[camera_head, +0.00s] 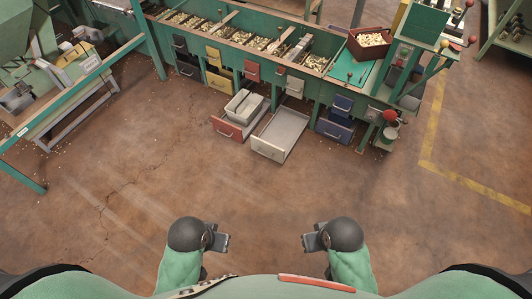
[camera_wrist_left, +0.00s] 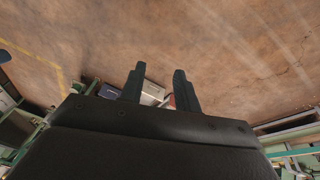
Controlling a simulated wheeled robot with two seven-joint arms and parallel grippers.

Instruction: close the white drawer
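The white drawer (camera_head: 268,152) sits low in the green bench, pulled far out over the floor, and its inside looks empty. Its front faces me and carries a handle. It also shows, small, between the fingers in the left wrist view (camera_wrist_left: 153,91). My left gripper (camera_head: 225,242) is near my body, well short of the drawer; its two fingers (camera_wrist_left: 157,82) stand apart with nothing between them, so it is open. My right gripper (camera_head: 306,242) is also near my body, far from the drawer; its finger gap is too small to tell.
A red drawer (camera_head: 227,129) left of the white one is also out and holds pale bins. A dark blue drawer (camera_head: 333,130) is to its right. A smaller white front (camera_head: 295,87) sits above in the green bench (camera_head: 312,89). The brown floor before me is clear.

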